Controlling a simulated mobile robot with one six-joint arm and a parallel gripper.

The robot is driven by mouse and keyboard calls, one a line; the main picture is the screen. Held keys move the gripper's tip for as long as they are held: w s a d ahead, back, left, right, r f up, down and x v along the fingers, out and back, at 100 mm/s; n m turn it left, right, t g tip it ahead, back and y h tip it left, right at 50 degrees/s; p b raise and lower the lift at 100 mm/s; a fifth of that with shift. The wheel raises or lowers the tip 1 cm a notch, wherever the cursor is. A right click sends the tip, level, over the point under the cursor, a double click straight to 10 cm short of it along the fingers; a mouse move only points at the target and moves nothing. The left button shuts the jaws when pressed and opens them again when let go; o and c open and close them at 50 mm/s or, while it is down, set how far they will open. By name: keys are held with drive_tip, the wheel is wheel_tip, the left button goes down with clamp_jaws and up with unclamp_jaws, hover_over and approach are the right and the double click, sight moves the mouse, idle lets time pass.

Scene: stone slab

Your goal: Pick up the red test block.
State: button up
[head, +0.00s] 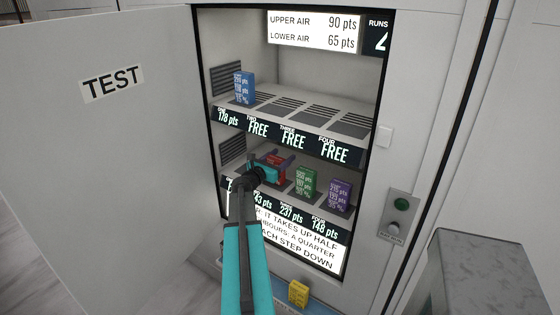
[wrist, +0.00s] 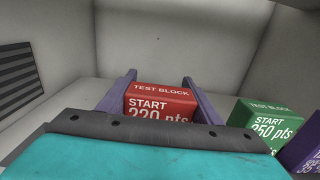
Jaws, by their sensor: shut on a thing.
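The red test block (wrist: 160,101) sits between the two purple fingers of my gripper (wrist: 159,92) in the wrist view. Its face reads "TEST BLOCK START 220 pts", and its lower part is hidden behind my wrist. In the head view the red block (head: 279,161) is mostly hidden behind my gripper (head: 272,168), inside the lower level of the cabinet at its left side. My gripper is shut on the block. I cannot tell whether the block touches the shelf.
A green block (head: 305,182) and a purple block (head: 339,194) stand to the right on the lower shelf. A blue block (head: 244,88) stands on the upper shelf (head: 310,112) above. The open door (head: 110,140) is at left. A yellow block (head: 298,293) is below the cabinet.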

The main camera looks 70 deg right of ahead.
drive_tip(key=s+a+r+p, duration=0.2)
drive_tip(key=s+a+r, duration=0.2)
drive_tip(key=s+a, duration=0.4)
drive_tip(key=a, duration=0.3)
drive_tip(key=shift+s+r+p, duration=0.15)
drive_tip(key=shift+r+p, duration=0.25)
idle(0.3)
drive_tip(key=shift+a+p, duration=0.1)
drive_tip(key=shift+p, duration=0.3)
drive_tip(key=shift+s+a+p, duration=0.25)
drive_tip(key=shift+p, duration=0.95)
drive_tip(key=shift+s+a+r+p, duration=0.1)
drive_tip(key=shift+s+a+p, duration=0.15)
drive_tip(key=shift+p, duration=0.85)
drive_tip(key=shift+s+a+p, duration=0.1)
drive_tip(key=shift+a+p, duration=0.25)
drive_tip(key=shift+p, duration=0.6)
drive_tip(key=shift+s+f, duration=0.1)
drive_tip(key=shift+f, duration=0.1)
